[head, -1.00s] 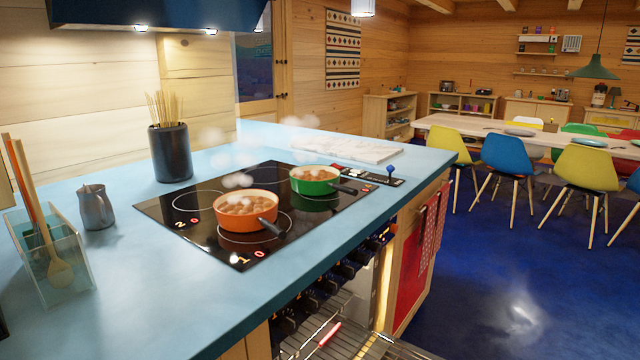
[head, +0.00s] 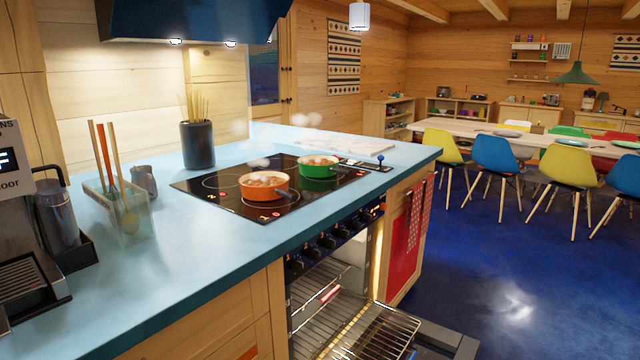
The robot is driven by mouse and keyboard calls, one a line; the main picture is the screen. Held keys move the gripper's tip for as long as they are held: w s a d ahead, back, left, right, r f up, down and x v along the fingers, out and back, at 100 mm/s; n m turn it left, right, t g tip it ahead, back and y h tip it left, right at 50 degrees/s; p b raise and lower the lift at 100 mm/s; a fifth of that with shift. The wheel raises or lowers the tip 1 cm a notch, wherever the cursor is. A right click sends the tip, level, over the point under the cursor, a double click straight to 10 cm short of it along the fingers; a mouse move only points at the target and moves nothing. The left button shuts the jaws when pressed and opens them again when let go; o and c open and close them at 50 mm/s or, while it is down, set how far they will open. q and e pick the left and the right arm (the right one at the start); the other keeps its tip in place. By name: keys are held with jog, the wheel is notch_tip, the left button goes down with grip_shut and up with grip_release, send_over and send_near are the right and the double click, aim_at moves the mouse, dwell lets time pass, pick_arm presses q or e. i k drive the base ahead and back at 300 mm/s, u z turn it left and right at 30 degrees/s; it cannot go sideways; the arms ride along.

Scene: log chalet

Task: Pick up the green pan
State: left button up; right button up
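The green pan (head: 318,171) stands on the back right part of the black cooktop (head: 232,207), with brown contents and steam above it. Its dark handle points right, towards the counter's front edge. An orange pan (head: 263,191) stands nearer on the same cooktop, also steaming, with its handle towards the front edge. The two pans are apart. Neither of my grippers shows in the head view.
The oven door below the cooktop is open, with a wire rack (head: 372,335) sticking out. A utensil holder (head: 120,213), a grey jug (head: 144,181) and a coffee machine (head: 50,235) stand on the left counter. Blue floor (head: 470,250) at right is clear.

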aim_at(327, 168)
jog(key=k, duration=0.85)
jog(key=z, duration=1.35)
jog(key=i, duration=5.9)
jog(key=u, duration=3.3)
jog(key=i, duration=0.3)
